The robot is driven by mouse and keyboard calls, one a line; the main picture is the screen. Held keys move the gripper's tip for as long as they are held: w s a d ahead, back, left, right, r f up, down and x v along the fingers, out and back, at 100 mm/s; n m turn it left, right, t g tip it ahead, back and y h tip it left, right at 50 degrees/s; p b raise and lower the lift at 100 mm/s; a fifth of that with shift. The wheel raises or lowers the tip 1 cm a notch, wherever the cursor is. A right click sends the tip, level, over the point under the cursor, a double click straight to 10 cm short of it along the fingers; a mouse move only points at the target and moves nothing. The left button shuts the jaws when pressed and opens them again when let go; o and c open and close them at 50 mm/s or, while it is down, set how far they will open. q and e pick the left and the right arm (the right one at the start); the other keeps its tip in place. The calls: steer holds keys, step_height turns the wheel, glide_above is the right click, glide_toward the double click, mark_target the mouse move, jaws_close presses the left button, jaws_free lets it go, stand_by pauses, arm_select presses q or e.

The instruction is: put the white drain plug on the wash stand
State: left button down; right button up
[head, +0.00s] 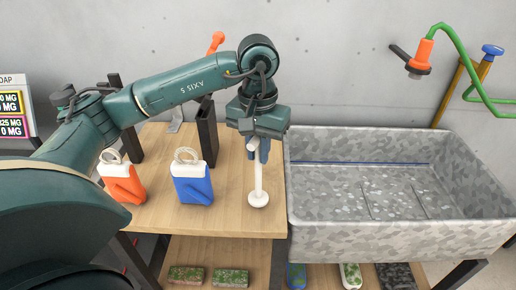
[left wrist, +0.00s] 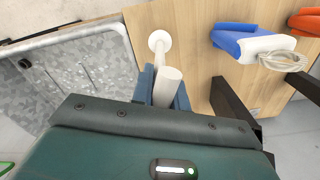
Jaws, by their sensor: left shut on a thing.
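The white drain plug (head: 258,182) is a thin white rod with a round disc at its lower end and a thicker head on top. My left gripper (head: 258,150) is shut on its upper part, and the plug hangs upright with the disc down. The disc is over the wooden top of the wash stand (head: 232,215), left of the basin; I cannot tell whether it touches the wood. The left wrist view shows the plug (left wrist: 167,85) between the blue fingers of my left gripper (left wrist: 163,90), its disc beyond. My right gripper is not in view.
A grey speckled basin (head: 400,240) stands just right of the plug. A blue-and-white jug (head: 194,187) and an orange-and-white jug (head: 122,184) stand to the left. A dark upright holder (head: 207,135) is behind. Bare wood lies between the blue jug and the plug.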

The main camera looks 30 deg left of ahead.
arm_select(q)
steer(key=shift+f, duration=0.2)
steer(key=c, duration=1.3)
jaws_free()
steer(key=c, duration=0.4)
steer(key=shift+r, duration=0.2)
steer(key=shift+r+p, duration=0.6)
steer(key=shift+r, duration=0.55)
steer(key=shift+r+p, duration=0.55)
steer(key=shift+r, duration=0.5)
